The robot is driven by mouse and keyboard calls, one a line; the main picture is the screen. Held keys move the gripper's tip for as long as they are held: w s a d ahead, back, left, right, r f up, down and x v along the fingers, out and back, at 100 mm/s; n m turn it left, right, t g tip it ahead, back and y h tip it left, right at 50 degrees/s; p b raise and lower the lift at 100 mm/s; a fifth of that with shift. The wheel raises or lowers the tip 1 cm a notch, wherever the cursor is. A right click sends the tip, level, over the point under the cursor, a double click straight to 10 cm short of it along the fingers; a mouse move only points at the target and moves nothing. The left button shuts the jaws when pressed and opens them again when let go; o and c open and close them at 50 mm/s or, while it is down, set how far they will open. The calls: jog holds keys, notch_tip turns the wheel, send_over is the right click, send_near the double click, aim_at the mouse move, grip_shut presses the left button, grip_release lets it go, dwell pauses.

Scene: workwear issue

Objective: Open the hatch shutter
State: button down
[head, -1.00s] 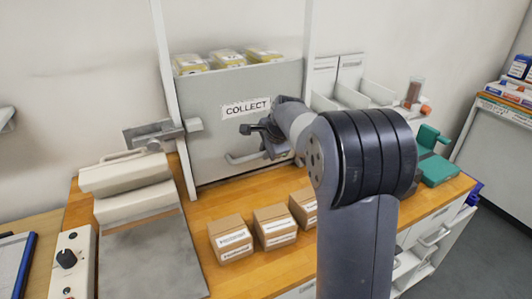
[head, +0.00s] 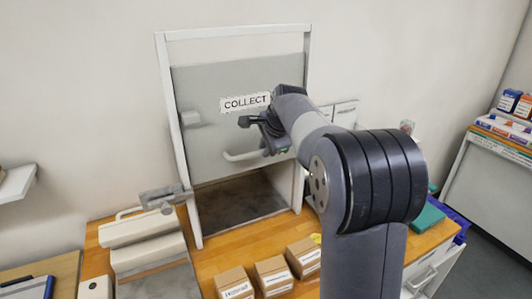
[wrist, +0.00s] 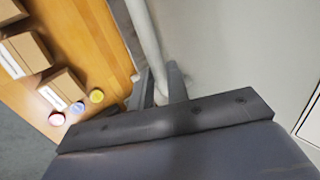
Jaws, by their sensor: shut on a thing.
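The hatch shutter (head: 205,90) is a grey panel with a COLLECT sign, held partway up in its white frame (head: 177,155). A dark opening (head: 238,198) shows between its lower edge and the counter. A pale bar handle (head: 238,157) crosses the lower part of the panel; it also shows in the wrist view (wrist: 143,32). My gripper (head: 270,145) is shut on the handle, its fingers in the wrist view (wrist: 160,88) on either side of the bar. My arm hides the right part of the shutter.
Small cardboard boxes (head: 271,272) stand on the wooden counter (head: 215,250) before the hatch. A metal bracket (head: 163,196) juts out left of the frame, above a beige machine (head: 140,228). A shelf unit (head: 500,150) stands at the far right.

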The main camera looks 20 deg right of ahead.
jog(key=shift+r, duration=0.65)
jog(key=c, duration=1.4)
grip_release()
jog(key=shift+f, duration=0.15)
jog(key=shift+o, duration=0.2)
jog(key=b+v, duration=0.1)
jog(key=v, duration=1)
jog(key=shift+b, duration=0.4)
jog(key=shift+f, duration=0.15)
jog(key=x, duration=1.2)
jog(key=shift+s+f+p, duration=0.2)
jog(key=shift+f+p, duration=0.2)
jog(key=shift+f, duration=0.15)
